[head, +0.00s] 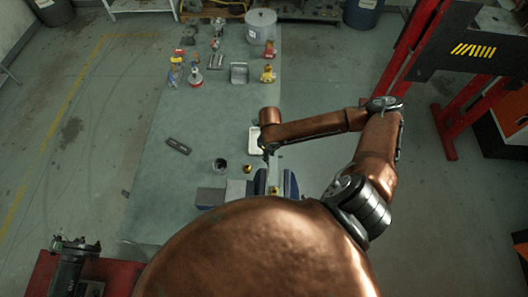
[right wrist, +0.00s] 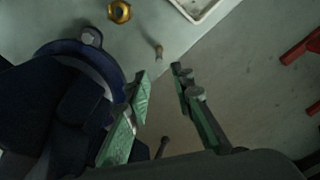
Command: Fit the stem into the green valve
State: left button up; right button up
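My right gripper (head: 268,154) is at the end of my copper arm, above the right edge of the bench. In the right wrist view its two fingers (right wrist: 163,82) with green inner faces stand apart, with nothing between them. A blue vise (head: 290,184) is just below it in the head view, partly hidden by my body. It also shows dark blue at the left of the wrist view (right wrist: 72,95). Something pale and yellowish sits between its jaws; I cannot tell whether it is the green valve. I cannot make out the stem. My left gripper is not in view.
A white tray (head: 254,140), a brass nut (head: 247,168), a dark cup (head: 219,165) and a dark flat block (head: 178,146) are on the bench (head: 165,190). Several parts and a grey can (head: 261,26) stand at the far end.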

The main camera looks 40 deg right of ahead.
jog(key=shift+f+b, duration=0.85)
notch_tip(320, 180, down, 3)
jog(key=b, duration=0.3)
jog(key=shift+w+r, duration=0.1)
jog(key=shift+f, duration=1.2)
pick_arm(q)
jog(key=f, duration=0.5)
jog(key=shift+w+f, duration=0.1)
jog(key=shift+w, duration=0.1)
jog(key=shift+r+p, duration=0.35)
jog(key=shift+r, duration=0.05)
pick_arm(e)
jog(key=shift+c, duration=0.2)
grip_shut()
